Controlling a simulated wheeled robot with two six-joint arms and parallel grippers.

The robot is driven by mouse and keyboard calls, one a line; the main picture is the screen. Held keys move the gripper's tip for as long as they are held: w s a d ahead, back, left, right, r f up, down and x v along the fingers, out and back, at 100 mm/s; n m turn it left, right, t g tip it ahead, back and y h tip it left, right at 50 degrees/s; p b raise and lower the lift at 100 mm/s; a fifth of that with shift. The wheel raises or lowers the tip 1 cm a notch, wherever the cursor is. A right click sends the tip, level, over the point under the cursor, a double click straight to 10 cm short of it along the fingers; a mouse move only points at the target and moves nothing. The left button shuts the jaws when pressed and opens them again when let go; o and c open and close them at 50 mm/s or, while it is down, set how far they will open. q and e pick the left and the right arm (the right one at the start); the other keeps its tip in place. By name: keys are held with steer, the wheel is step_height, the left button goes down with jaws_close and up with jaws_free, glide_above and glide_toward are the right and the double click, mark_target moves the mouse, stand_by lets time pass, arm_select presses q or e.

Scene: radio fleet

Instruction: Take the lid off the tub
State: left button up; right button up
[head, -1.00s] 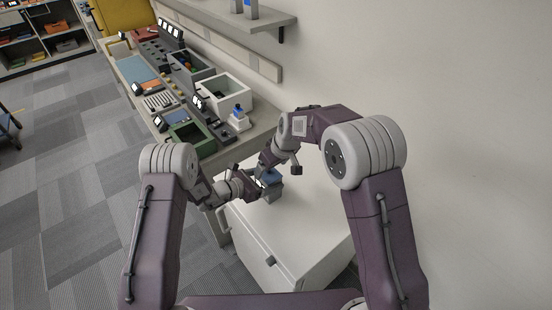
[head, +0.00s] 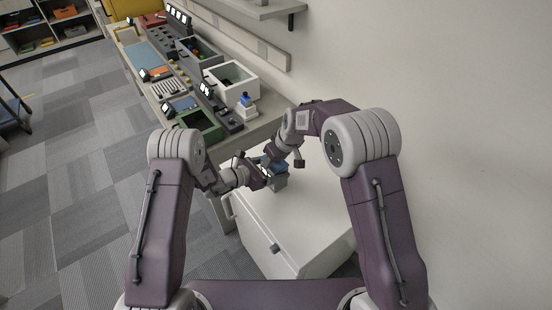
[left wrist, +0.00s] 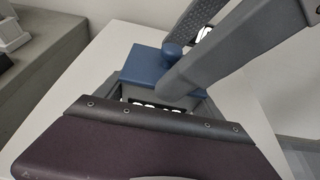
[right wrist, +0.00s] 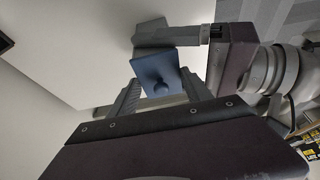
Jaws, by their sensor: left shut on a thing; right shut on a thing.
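A small grey tub (head: 280,182) stands on the white cabinet top, and its side also shows in the right wrist view (right wrist: 150,32). Its blue square lid (left wrist: 143,66) has a round blue knob and shows whole in the right wrist view (right wrist: 150,70). My left gripper (head: 264,176) is shut on the tub from the left. My right gripper (head: 272,160) reaches down from above and is shut on the lid, with its fingers on opposite sides. The lid is over the tub, offset in the right wrist view; I cannot tell how wide any gap is.
The white cabinet (head: 300,225) has free top around the tub. Behind it a long bench holds a green bin (head: 198,128), a white bin (head: 247,72), a small white-and-blue item (head: 246,106) and several devices. A wall stands close on the right.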

steer(key=shift+r, duration=0.15)
steer(key=shift+r, duration=1)
steer(key=shift+r, duration=2)
arm_select(q)
steer(key=o, duration=2.1)
steer(key=shift+a, duration=0.1)
